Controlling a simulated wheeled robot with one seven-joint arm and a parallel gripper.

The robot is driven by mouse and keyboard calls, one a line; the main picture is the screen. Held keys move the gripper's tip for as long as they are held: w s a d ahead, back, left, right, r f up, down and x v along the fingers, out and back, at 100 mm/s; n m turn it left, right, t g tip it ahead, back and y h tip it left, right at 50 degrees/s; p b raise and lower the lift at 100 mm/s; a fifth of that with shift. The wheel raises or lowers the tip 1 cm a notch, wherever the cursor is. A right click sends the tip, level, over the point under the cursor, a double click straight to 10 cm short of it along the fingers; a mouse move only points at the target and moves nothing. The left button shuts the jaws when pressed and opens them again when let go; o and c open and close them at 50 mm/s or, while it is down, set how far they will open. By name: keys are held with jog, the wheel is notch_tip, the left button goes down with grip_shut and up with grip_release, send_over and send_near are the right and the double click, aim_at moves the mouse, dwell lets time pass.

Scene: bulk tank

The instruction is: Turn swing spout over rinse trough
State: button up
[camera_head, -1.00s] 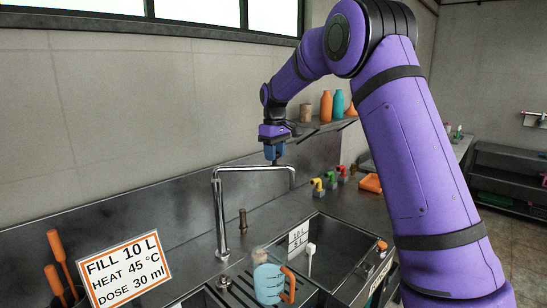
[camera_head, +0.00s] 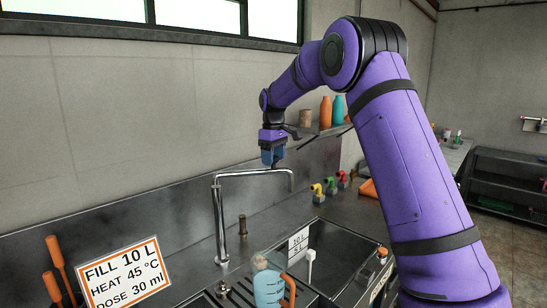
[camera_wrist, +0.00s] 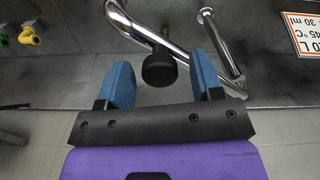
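My gripper (camera_head: 272,155) is just above the spout arm, pointing down. In the wrist view my gripper (camera_wrist: 162,82) has its two blue fingers apart, with the spout's black end piece (camera_wrist: 159,68) showing between them, below. I cannot tell whether either finger touches the pipe. A dark open basin (camera_head: 338,250) lies to the right of the spout; I cannot tell whether it is the rinse trough.
A clear jug with an orange handle (camera_head: 268,287) stands by the basin's left side. A sign (camera_head: 122,275) stands at the front left beside orange-handled tools (camera_head: 56,262). Colored taps (camera_head: 331,186) line the back. A shelf with bottles (camera_head: 326,112) is behind my gripper.

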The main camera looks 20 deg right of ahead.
notch_tip(320, 180, up, 11)
dwell(0.7)
jog(key=shift+s, duration=0.1)
jog(key=s+a+r+m+t, duration=0.1)
jog(key=s+a+r+m, duration=0.15)
jog(key=s, duration=1.05)
jog(key=s+a+r+m+t, duration=0.15)
jog(key=s+r, duration=0.25)
jog(key=s, duration=0.8)
jog(key=s+f+m+t, duration=0.1)
jog(key=s+f, duration=0.4)
jog(key=s, duration=0.6)
jog(key=s+f+m+t, duration=0.1)
jog(key=s+f+t, duration=0.1)
jog(key=s+f, duration=0.4)
jog(key=s, duration=0.5)
jog(key=shift+a+m, duration=0.2)
jog(key=shift+m, duration=0.1)
